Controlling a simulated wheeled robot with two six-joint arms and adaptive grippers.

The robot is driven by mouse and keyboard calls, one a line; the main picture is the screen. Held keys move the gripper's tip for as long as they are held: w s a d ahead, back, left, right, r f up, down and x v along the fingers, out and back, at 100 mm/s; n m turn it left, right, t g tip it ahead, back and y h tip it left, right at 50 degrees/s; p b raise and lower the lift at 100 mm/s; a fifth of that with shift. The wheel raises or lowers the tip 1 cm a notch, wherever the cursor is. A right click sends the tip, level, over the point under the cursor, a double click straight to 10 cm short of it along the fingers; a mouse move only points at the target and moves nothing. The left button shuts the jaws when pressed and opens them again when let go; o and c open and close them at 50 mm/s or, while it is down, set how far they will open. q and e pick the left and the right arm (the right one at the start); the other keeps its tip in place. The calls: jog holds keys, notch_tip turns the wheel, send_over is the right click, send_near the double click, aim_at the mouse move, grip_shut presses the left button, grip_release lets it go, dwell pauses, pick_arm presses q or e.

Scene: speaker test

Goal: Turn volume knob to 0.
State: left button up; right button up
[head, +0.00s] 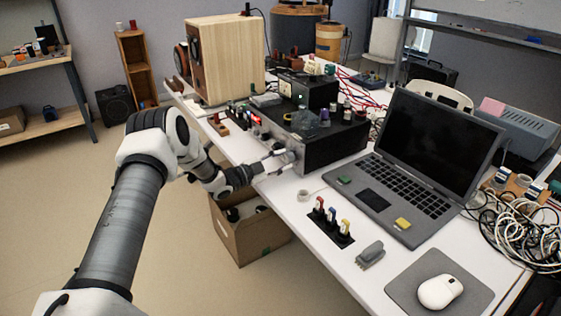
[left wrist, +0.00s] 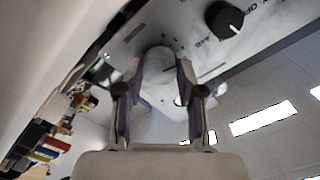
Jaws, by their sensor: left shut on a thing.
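The black amplifier (head: 325,140) stands on the white table, its front panel facing my left arm. In the left wrist view its silver panel (left wrist: 190,35) fills the top. A large silver round knob (left wrist: 157,66), which I take as the volume knob, sits between the two fingers of my left gripper (left wrist: 160,75), which is shut on it. In the head view the left gripper (head: 280,160) is at the panel's front, and the knob is mostly hidden. A smaller black knob (left wrist: 225,19) with a white line is beside it. My right gripper is not in view.
An open laptop (head: 420,165) stands right of the amplifier. A wooden speaker (head: 228,60) is behind it on the left. Banana plugs (head: 330,222) and a mouse (head: 439,291) lie at the front. A cardboard box (head: 248,233) stands on the floor below the table edge.

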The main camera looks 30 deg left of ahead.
pick_arm(q)
jog(key=n, duration=0.5)
jog(key=shift+n, duration=0.3)
jog(key=n, duration=0.5)
jog(key=shift+n, duration=0.4)
jog(key=o, duration=1.1)
jog(key=shift+d, duration=0.1)
jog(key=shift+o, duration=0.2)
